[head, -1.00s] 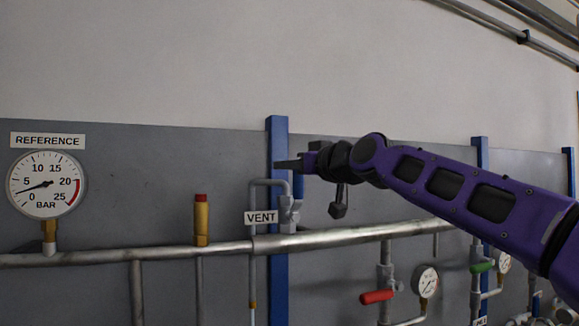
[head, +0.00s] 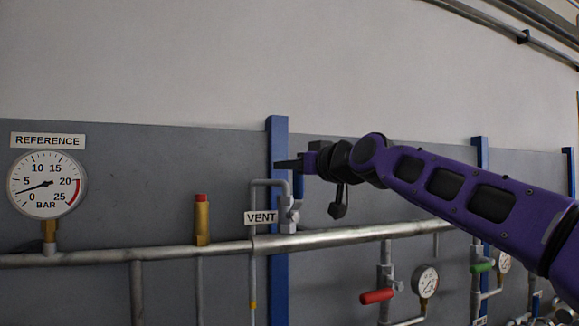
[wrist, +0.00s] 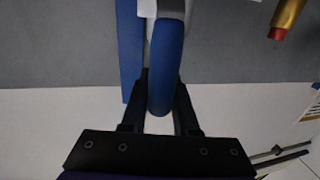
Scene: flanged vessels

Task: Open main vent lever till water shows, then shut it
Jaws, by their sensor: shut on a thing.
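The vent valve (head: 289,215) sits on the main pipe beside the VENT label (head: 261,218) in the head view. Its blue lever handle (wrist: 166,65) runs between the fingers in the wrist view. My gripper (wrist: 160,115) is shut on that handle. In the head view my gripper (head: 288,164) is above the valve, in front of the blue post, and the lever stands roughly upright below it.
The reference gauge (head: 47,184) reads near 4 bar. A brass fitting with a red cap (head: 201,220) stands on the main pipe (head: 350,234). A red-handled valve (head: 377,296) and a green-handled valve (head: 482,267) hang lower right.

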